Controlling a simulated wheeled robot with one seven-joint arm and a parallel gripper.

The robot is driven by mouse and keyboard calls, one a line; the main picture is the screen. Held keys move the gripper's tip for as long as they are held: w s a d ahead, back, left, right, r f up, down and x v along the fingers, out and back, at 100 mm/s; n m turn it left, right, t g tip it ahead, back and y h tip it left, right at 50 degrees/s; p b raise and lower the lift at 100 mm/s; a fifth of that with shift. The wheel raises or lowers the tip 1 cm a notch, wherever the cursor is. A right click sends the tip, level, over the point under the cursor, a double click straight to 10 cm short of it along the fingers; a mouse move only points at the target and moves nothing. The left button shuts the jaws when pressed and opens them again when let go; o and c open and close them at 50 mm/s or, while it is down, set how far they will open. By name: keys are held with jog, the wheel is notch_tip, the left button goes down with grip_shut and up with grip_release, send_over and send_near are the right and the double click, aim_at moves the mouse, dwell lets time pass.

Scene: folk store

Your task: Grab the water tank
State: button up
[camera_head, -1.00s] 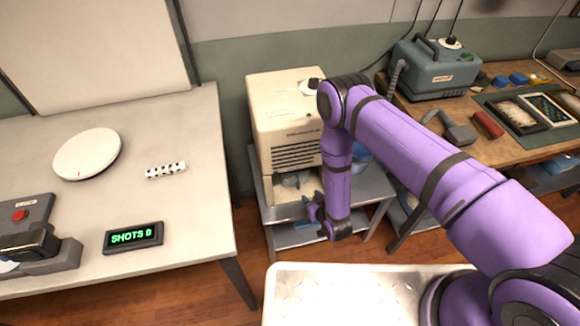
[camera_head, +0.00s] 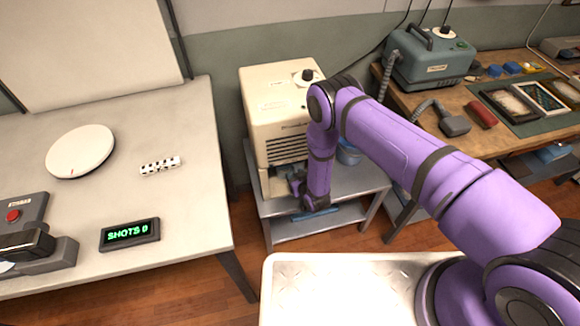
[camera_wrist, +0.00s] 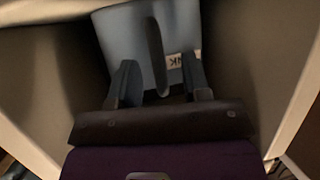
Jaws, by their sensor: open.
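The water tank (camera_wrist: 112,38) is a blue-grey box with a vertical handle (camera_wrist: 155,55) and a white label whose letters appear upside down. It sits inside the recess of the cream machine (camera_head: 280,112). My gripper (camera_wrist: 160,80) is open in the wrist view, with one finger on each side of the handle. I cannot tell whether the fingers touch it. In the head view my gripper (camera_head: 298,185) is at the lower front opening of the machine, and my arm hides the tank there.
The machine stands on a grey metal stand (camera_head: 345,185) with a lower shelf. A blue container (camera_head: 348,151) is behind my arm on the right. A grey table (camera_head: 185,215) is at left, and a wooden bench (camera_head: 515,140) with tools is at right. Pale recess walls flank my gripper closely.

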aim_at(292, 167)
jog(key=shift+w, duration=0.1)
jog(key=shift+c, duration=0.2)
grip_shut()
jog(key=shift+r, duration=0.2)
jog(key=shift+r, duration=1.5)
jog(key=s+d, duration=0.4)
jog(key=s, duration=0.4)
jog(key=s+d, duration=0.4)
jog(key=s, duration=0.3)
jog(key=shift+s, duration=0.4)
jog(key=shift+s, duration=0.1)
